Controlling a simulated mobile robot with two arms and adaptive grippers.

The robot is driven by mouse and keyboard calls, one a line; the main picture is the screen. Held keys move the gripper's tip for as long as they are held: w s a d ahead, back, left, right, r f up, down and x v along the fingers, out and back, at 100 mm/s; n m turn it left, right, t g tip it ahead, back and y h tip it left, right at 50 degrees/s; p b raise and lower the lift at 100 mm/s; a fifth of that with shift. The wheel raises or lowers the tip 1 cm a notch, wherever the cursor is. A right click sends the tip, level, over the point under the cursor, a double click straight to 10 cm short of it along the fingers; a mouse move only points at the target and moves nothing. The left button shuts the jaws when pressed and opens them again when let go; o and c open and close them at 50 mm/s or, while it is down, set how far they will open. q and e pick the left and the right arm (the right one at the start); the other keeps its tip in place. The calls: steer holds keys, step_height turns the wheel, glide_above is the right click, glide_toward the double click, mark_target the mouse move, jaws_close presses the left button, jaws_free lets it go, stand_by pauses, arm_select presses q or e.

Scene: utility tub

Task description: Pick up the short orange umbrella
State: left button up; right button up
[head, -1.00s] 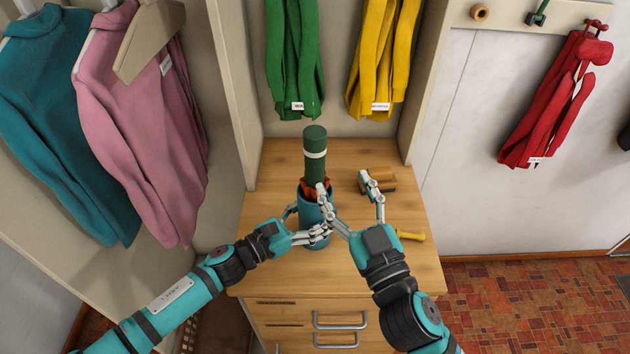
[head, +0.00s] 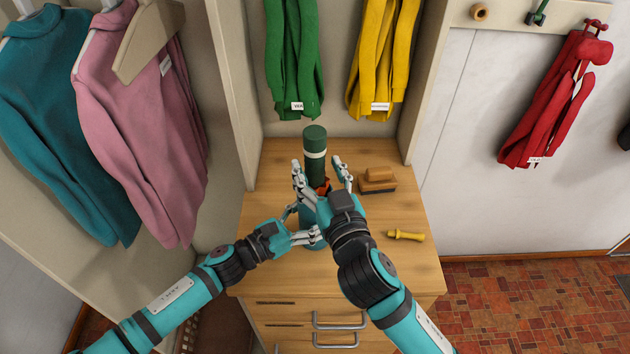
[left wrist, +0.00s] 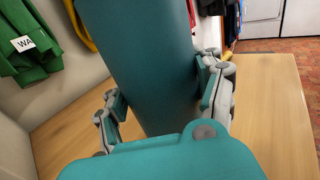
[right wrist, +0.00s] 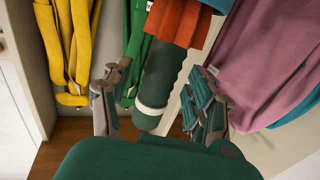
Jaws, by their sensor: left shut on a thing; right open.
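The cloth also shows at the top of the right wrist view (right wrist: 178,22).
The tub stands on a wooden drawer cabinet (head: 274,275). A brown brush (head: 378,181) and a yellow-handled thing (head: 406,235) lie to the right. Green (head: 293,60) and yellow (head: 383,60) garments hang behind. The cabinet top's right side is mostly free.

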steer(key=shift+x, duration=1.1)
jaws_close()
